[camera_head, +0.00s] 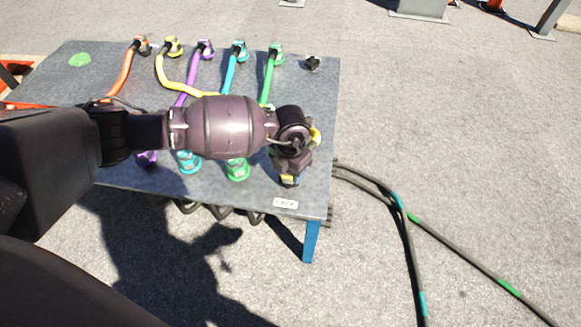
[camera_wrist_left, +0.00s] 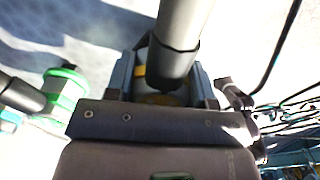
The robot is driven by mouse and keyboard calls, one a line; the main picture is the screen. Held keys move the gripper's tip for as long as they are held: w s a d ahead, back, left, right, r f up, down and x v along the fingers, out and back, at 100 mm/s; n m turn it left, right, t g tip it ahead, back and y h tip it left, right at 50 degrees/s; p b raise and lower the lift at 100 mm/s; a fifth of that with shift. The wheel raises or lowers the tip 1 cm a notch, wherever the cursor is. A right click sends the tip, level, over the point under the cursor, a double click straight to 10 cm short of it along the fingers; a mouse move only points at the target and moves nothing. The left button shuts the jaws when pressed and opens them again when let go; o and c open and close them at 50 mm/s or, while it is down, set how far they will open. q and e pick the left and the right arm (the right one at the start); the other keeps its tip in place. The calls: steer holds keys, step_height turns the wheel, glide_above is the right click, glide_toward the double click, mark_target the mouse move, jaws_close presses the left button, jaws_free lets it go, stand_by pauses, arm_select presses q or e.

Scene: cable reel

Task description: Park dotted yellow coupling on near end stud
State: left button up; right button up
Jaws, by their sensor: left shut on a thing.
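The yellow hose (camera_head: 180,86) runs from a far yellow coupling (camera_head: 172,46) across the table, passes behind my left arm and shows yellow again beside my wrist (camera_head: 316,136). My left gripper (camera_head: 289,174) is over the table's near right part, shut on the near yellow coupling (camera_head: 288,179). In the left wrist view the jaws (camera_wrist_left: 160,85) close around a dark body with a yellow band (camera_wrist_left: 140,72). Dots on it cannot be made out. Any near end stud under the gripper is hidden. My right gripper is out of view.
The near green coupling (camera_head: 237,170) stands just left of my gripper, with cyan (camera_head: 189,161) and purple (camera_head: 147,158) ones further left. A bare black stud (camera_head: 312,64) is at the far right. A white label (camera_head: 286,203) lies on the near edge. Black cables (camera_head: 400,205) cross the ground right.

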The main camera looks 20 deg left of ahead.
arm_select(q)
steer(key=o, duration=1.1)
step_height(320, 180, up, 10)
steer(key=p, duration=0.4)
steer(key=shift+r, duration=0.45)
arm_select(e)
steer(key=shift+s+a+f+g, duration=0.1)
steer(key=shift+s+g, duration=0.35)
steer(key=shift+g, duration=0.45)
